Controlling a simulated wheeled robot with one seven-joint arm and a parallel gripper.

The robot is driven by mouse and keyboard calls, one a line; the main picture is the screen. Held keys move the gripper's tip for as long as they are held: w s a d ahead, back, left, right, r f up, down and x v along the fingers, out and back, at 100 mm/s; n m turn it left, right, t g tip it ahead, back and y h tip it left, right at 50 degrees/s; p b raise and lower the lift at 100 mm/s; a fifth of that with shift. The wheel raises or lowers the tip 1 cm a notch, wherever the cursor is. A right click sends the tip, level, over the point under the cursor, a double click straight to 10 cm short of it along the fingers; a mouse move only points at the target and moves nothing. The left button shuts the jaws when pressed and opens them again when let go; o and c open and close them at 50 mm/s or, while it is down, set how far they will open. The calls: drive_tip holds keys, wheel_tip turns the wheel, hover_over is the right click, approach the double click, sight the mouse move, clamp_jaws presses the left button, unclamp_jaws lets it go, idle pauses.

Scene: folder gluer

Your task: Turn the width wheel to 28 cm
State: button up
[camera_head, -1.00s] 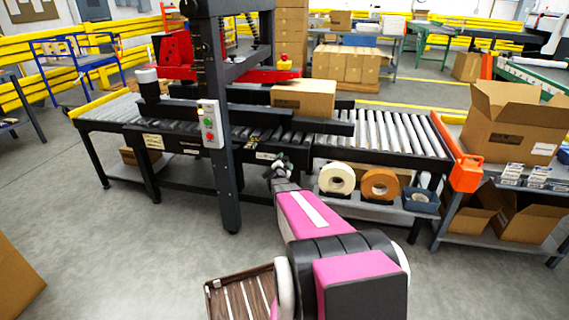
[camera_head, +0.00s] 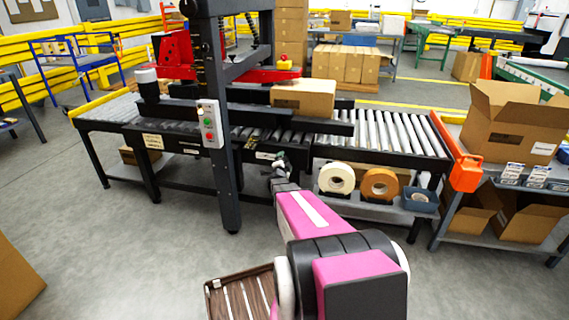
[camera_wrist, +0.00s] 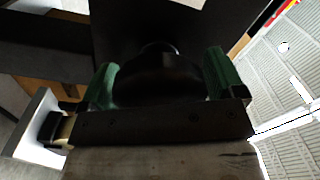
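My gripper (camera_wrist: 162,82) shows in the wrist view with a green-padded finger on each side. A dark rounded thing, which looks like the width wheel (camera_wrist: 160,75), fills the space between the fingers. The fingers appear closed against its sides, but the shadow hides the exact contact. In the head view my gripper (camera_head: 280,165) is at the near side of the conveyor frame, right of the dark upright post. The wheel is too small and too covered there to make out, and no width scale can be read.
The roller conveyor (camera_head: 400,135) runs behind my gripper, with a carton (camera_head: 303,97) on it. A dark post with a button box (camera_head: 210,124) stands to the left. Tape rolls (camera_head: 337,179) sit on a low shelf to the right.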

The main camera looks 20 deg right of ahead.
drive_tip(key=shift+o, duration=0.5)
drive_tip(key=shift+s, duration=0.1)
drive_tip(key=v, duration=1)
drive_tip(key=shift+s+a, duration=0.2)
drive_tip(key=shift+s, duration=0.05)
drive_tip(key=s+a+n+g+y, duration=0.45)
drive_tip(key=a+n+y, duration=0.65)
drive_tip(key=a, duration=0.4)
drive_tip(key=s+a+r+n+g, duration=0.1)
drive_tip(key=s+n+g, duration=0.3)
drive_tip(key=s, duration=0.6)
drive_tip(key=s+a+r+n+g, duration=0.2)
drive_tip(key=s+g, duration=0.4)
drive_tip(key=s, duration=0.5)
drive_tip(key=shift+a+r+n+g+h, duration=0.25)
drive_tip(key=shift+r+n+g+h, duration=0.25)
drive_tip(key=shift+n, duration=0.7)
